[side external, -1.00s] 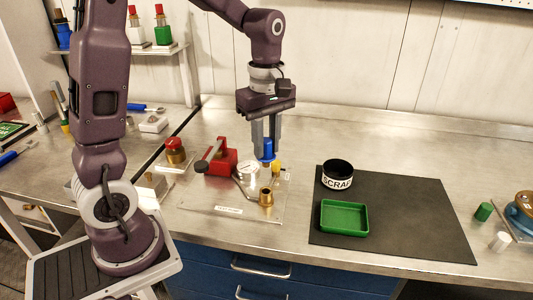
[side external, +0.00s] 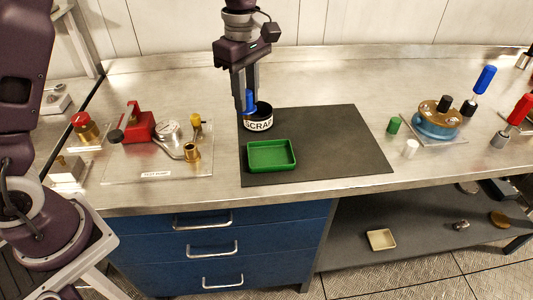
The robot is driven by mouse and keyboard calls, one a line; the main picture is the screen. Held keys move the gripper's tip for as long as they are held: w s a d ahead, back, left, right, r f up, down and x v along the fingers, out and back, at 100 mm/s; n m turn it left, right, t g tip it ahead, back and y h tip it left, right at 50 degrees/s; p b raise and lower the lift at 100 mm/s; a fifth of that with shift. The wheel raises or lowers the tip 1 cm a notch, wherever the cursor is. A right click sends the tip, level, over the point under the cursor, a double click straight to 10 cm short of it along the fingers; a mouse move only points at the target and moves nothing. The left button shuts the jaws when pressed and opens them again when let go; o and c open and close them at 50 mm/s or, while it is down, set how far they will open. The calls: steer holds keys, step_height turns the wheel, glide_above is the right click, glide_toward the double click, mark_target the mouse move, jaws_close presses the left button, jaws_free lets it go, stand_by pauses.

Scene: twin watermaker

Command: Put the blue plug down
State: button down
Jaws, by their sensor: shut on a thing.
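My gripper (side external: 246,103) points down and is shut on the blue plug (side external: 249,98). The plug is upright at the left side of the round black pot (side external: 262,125) marked SCRAP. I cannot tell whether its lower end is above the pot's mouth or inside it. The pot stands at the back left of the black mat (side external: 345,145). An empty green tray (side external: 272,169) lies on the mat in front of the pot.
The test plate (side external: 130,172) at left carries a red-handled device (side external: 137,126), a gauge (side external: 167,130) and a brass fitting (side external: 192,151). A green cap (side external: 394,125) and a white cap (side external: 411,148) stand right of the mat. The mat's right half is clear.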

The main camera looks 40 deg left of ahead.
steer(key=w+d, duration=0.2)
steer(key=d, duration=0.3)
glide_above(271, 158)
step_height(271, 158, down, 11)
steer(key=shift+r, duration=0.1)
steer(key=c, duration=1.2)
jaws_free()
steer(key=shift+o, duration=0.2)
step_height(271, 158, up, 12)
